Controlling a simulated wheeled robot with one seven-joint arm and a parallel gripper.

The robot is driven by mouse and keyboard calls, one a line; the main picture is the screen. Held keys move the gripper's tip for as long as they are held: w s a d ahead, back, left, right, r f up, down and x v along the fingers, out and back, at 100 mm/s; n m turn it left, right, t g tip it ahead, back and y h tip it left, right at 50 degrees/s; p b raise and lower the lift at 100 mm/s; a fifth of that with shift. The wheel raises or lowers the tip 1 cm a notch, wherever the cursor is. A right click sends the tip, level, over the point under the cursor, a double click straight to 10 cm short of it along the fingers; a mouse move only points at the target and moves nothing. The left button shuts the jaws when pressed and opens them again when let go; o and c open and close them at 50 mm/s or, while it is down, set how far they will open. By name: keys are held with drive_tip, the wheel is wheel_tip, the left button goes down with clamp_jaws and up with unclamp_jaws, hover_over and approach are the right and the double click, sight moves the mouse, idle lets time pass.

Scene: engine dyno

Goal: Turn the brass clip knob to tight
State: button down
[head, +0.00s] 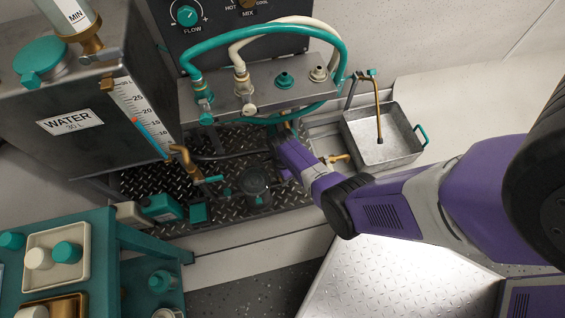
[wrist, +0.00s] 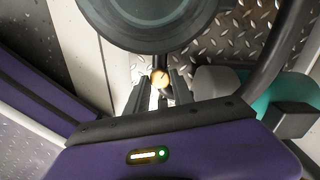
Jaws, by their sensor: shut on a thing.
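The brass clip knob (wrist: 160,78) is a small round brass-coloured piece in the wrist view, just below a large dark round body (wrist: 150,18). My gripper (wrist: 159,85) has one finger on each side of the knob and is shut on it. In the head view my purple arm reaches down to the area under the hose manifold (head: 262,90). There my wrist hides the fingertips and the knob. The knob's turn position cannot be read.
A black hose (wrist: 285,50) passes close to the right of my gripper in the wrist view. The water tank (head: 75,110) stands left, and a metal sink tray (head: 385,150) stands right. A pump-like dark cylinder (head: 255,182) sits on the tread plate.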

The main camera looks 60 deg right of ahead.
drive_tip(key=c, duration=1.1)
unclamp_jaws()
wheel_tip(320, 180, up, 8)
drive_tip(key=p, duration=0.4)
drive_tip(key=shift+f, duration=0.1)
